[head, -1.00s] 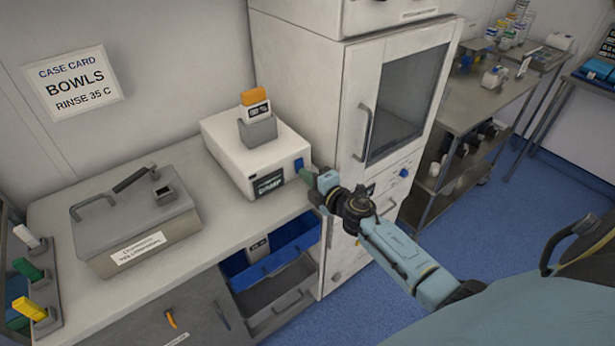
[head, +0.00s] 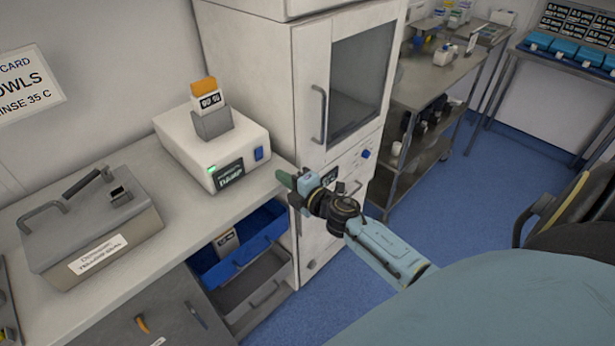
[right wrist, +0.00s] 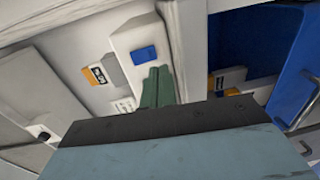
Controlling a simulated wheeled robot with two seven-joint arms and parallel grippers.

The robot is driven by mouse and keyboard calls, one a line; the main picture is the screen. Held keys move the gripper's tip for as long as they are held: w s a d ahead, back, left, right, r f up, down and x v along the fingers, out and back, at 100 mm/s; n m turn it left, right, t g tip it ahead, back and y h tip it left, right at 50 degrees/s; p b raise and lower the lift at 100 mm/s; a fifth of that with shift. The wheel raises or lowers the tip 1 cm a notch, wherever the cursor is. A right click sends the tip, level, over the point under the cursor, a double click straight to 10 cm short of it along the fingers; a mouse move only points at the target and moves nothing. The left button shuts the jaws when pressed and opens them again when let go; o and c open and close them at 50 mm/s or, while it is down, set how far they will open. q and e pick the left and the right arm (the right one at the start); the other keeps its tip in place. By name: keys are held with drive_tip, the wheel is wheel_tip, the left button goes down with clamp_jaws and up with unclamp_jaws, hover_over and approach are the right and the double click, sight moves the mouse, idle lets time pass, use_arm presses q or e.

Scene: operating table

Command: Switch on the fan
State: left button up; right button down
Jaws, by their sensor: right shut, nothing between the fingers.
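No bladed fan is visible. A white box device (head: 185,158) stands on the counter beside the tall cabinet. Its front has a blue switch (head: 259,154), a dark label panel (head: 229,174) and a lit green light (head: 211,169). My right gripper (head: 284,179), with green fingers, is shut and empty, just right of and below the switch, apart from it. In the right wrist view the closed fingers (right wrist: 158,86) point towards the blue switch (right wrist: 144,54), with a small gap in the picture. My left gripper is not in view.
The tall white cabinet (head: 259,75) has a glass door, a handle and a blue knob (head: 366,154). A grey lidded metal box (head: 90,215) sits on the counter. An open drawer with a blue bin (head: 238,250) lies below the counter edge. Steel shelving (head: 440,95) stands right.

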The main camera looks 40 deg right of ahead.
drive_tip(key=s+d+f, duration=0.1)
drive_tip(key=s, duration=0.6)
drive_tip(key=shift+s+b, duration=0.2)
drive_tip(key=shift+b, duration=0.2)
drive_tip(key=s+a+f+m+g+h, duration=0.1)
drive_tip(key=s+f+m+g, duration=0.5)
drive_tip(key=f, duration=0.8)
drive_tip(key=s+a+f+m+g+h, duration=0.15)
drive_tip(key=s+f+m, duration=0.25)
drive_tip(key=s+f, duration=0.7)
drive_tip(key=s+a+f+m+g, duration=0.3)
drive_tip(key=s+f, duration=0.5)
drive_tip(key=s, duration=0.4)
drive_tip(key=s+a+f+m+g+b, duration=0.1)
drive_tip(key=s+a+f+m+g, duration=0.2)
drive_tip(key=s+f, duration=0.6)
drive_tip(key=s+m+g, duration=0.1)
drive_tip(key=s+g, duration=0.1)
drive_tip(key=s, duration=0.1)
drive_tip(key=shift+s, duration=0.4)
